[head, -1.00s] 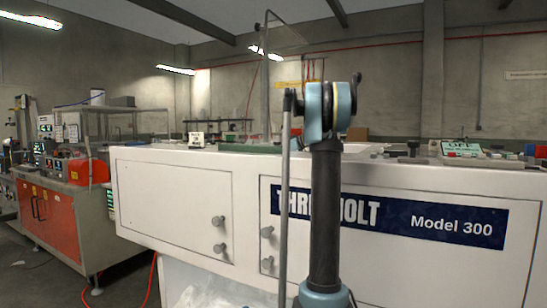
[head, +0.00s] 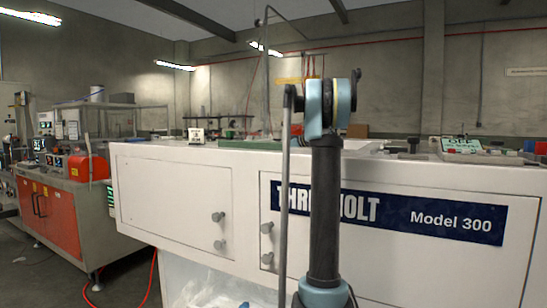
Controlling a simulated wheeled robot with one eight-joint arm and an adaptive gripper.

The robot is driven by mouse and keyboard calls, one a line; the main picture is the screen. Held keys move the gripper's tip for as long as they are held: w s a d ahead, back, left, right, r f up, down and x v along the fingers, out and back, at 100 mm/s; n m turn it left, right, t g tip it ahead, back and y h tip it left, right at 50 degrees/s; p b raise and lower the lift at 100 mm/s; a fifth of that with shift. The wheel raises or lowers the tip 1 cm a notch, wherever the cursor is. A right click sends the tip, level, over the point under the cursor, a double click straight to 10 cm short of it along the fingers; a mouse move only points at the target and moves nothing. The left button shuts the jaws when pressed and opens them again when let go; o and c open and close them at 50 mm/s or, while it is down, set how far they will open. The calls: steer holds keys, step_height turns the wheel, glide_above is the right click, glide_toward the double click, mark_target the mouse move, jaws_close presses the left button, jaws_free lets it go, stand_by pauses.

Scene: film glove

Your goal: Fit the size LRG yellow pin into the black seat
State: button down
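I cannot make out the yellow pin or the black seat in the head view. My arm stands upright in the middle of the picture, with a blue and black joint at its top, and it covers part of the white machine. The far end of the arm is hidden or out of the picture, so my gripper cannot be made out.
A long white machine (head: 170,192), marked Model 300, stands across the front. On its top are a small white sign block (head: 196,135), a green surface (head: 250,144) and a green-faced panel (head: 462,145). An orange-red cabinet (head: 50,212) stands at left beside open floor.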

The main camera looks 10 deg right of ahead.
steer(key=shift+s+f, duration=0.15)
steer(key=shift+f, duration=0.2)
steer(key=shift+r, duration=0.3)
steer(key=shift+r, duration=0.7)
stand_by(1.1)
steer(key=shift+f, duration=1)
stand_by(0.5)
steer(key=c, duration=1.4)
jaws_free()
steer(key=shift+o, duration=0.2)
steer(key=shift+d, duration=0.1)
